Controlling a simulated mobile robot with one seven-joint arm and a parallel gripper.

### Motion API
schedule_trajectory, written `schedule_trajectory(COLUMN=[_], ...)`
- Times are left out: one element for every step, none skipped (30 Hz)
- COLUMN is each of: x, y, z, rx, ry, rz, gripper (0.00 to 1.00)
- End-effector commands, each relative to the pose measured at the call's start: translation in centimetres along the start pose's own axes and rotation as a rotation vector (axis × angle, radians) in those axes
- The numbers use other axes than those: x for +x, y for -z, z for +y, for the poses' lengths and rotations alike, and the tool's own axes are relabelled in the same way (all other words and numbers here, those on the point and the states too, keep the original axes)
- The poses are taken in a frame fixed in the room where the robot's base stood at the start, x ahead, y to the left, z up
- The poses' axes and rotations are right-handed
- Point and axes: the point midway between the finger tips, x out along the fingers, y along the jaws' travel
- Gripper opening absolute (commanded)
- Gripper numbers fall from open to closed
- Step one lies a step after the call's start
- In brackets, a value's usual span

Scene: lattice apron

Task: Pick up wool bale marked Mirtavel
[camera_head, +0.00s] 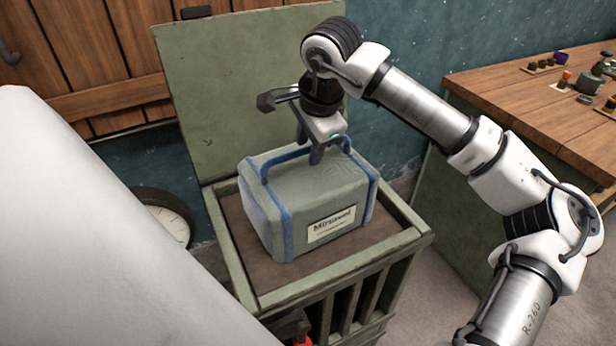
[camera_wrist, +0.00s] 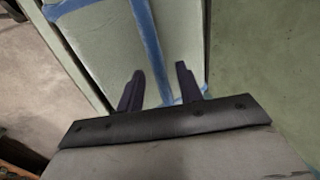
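The wool bale (camera_head: 325,192) is a grey-green block with blue straps and a blue carry handle on top. A label reading "Mirtavel" faces front. It sits upright on the brown top surface of a green slatted crate. My gripper (camera_head: 331,152) is just above the rear of the bale's top, by the handle. In the wrist view my two dark fingers (camera_wrist: 158,82) are apart, with a blue band of the bale (camera_wrist: 110,45) between them and gaps on both sides. Whether the fingers touch the bale is unclear.
The green crate (camera_head: 240,262) has its lid (camera_head: 215,110) raised behind the bale. A wooden table (camera_head: 540,115) with small items stands at right. A round dial-like object (camera_head: 165,222) is left of the crate. A small red object (camera_head: 303,341) shows at the crate's front.

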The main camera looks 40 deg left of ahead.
Motion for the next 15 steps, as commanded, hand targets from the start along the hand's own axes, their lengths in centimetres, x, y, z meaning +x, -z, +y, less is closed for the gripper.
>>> schedule_trajectory(x=[0.6, 0.9, 1.3, 1.6, 1.8, 1.9, 2.0, 2.0, 2.0, 2.0, 2.0, 2.0, 2.0, 2.0, 2.0], y=[0.0, 0.0, 0.0, 0.0, 0.0, 0.0, 0.0, 0.0, 0.0, 0.0, 0.0, 0.0, 0.0, 0.0, 0.0], z=[-0.1, -0.1, -0.1, -0.1, -0.1, -0.1, 0.0, 0.0, 0.0, 0.0, 0.0, 0.0, 0.0, 0.0, 0.0], rx=[0.0, 0.0, 0.0, 0.0, 0.0, 0.0, 0.0, 0.0, 0.0, 0.0, 0.0, 0.0, 0.0, 0.0, 0.0], ry=[-0.002, -0.001, -0.002, -0.001, -0.001, 0.0, 0.0, 0.0, 0.0, 0.0, 0.0, 0.0, 0.0, 0.0, 0.0], rz=[-0.003, -0.003, -0.003, -0.002, -0.001, 0.0, 0.0, 0.0, 0.0, 0.0, 0.0, 0.0, 0.0, 0.0, 0.0], gripper=[0.36, 0.36, 0.36, 0.36, 0.36, 0.36, 0.36, 0.36, 0.36, 0.36, 0.36, 0.36, 0.34, 0.3, 0.24])
